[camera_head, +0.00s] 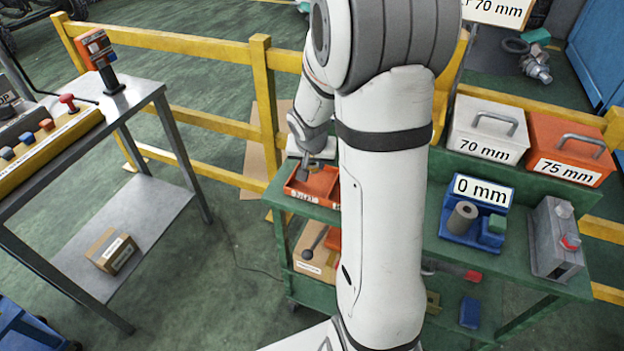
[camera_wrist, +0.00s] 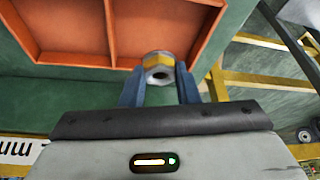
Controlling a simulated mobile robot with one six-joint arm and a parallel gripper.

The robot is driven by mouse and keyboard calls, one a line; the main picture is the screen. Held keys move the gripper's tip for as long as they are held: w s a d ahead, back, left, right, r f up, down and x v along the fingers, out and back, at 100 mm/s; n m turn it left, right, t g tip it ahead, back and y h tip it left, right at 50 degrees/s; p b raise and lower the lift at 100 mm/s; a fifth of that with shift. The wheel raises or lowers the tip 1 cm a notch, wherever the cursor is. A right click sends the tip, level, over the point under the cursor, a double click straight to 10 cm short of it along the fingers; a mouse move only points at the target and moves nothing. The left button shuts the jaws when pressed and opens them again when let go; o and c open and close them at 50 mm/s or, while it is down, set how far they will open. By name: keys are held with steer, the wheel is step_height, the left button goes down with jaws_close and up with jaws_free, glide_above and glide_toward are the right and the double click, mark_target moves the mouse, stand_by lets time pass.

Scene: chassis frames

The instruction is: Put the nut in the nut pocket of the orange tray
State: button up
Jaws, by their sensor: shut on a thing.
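My gripper (camera_wrist: 160,84) is shut on the nut (camera_wrist: 158,59), a brass-and-grey piece with a dark hole, held between two blue fingers in the wrist view. The orange tray (camera_wrist: 109,35) lies beyond the nut in the wrist view, with a divider between its compartments. The nut shows near the tray's rim; I cannot tell its height above it. In the head view the gripper (camera_head: 305,170) is at the orange tray (camera_head: 322,186) on the green cart, and my arm hides the tray's right part. The nut is too small to make out there.
The green cart top (camera_head: 437,237) also holds a blue fixture (camera_head: 468,234) with a grey cylinder, a grey block device (camera_head: 553,240), and boxes marked 70 mm (camera_head: 487,128) and 75 mm (camera_head: 570,147). A yellow railing (camera_head: 215,123) runs behind. A metal side table (camera_head: 135,95) stands left.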

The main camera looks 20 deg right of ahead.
mark_target(313, 172)
steer(key=shift+f+b, duration=0.8)
steer(key=shift+f, duration=1.75)
steer(key=shift+f, duration=0.1)
steer(key=shift+f+b, duration=0.1)
steer(key=shift+b, duration=0.2)
steer(key=o, duration=1)
steer(key=shift+r+p, duration=0.2)
steer(key=shift+p, duration=0.1)
steer(key=p+v, duration=0.1)
steer(key=v, duration=1)
steer(key=s+a+r+n, duration=0.2)
steer(key=s+a, duration=0.1)
steer(key=s, duration=0.3)
steer(key=s+a+r+n+y, duration=0.1)
steer(key=s+a+r+n, duration=0.1)
steer(key=s, duration=0.4)
steer(key=s+a+r+n+g+y, duration=0.1)
steer(key=s+a+r+n, duration=0.1)
steer(key=s, duration=0.4)
steer(key=shift+a+r, duration=0.9)
steer(key=shift+r, duration=0.15)
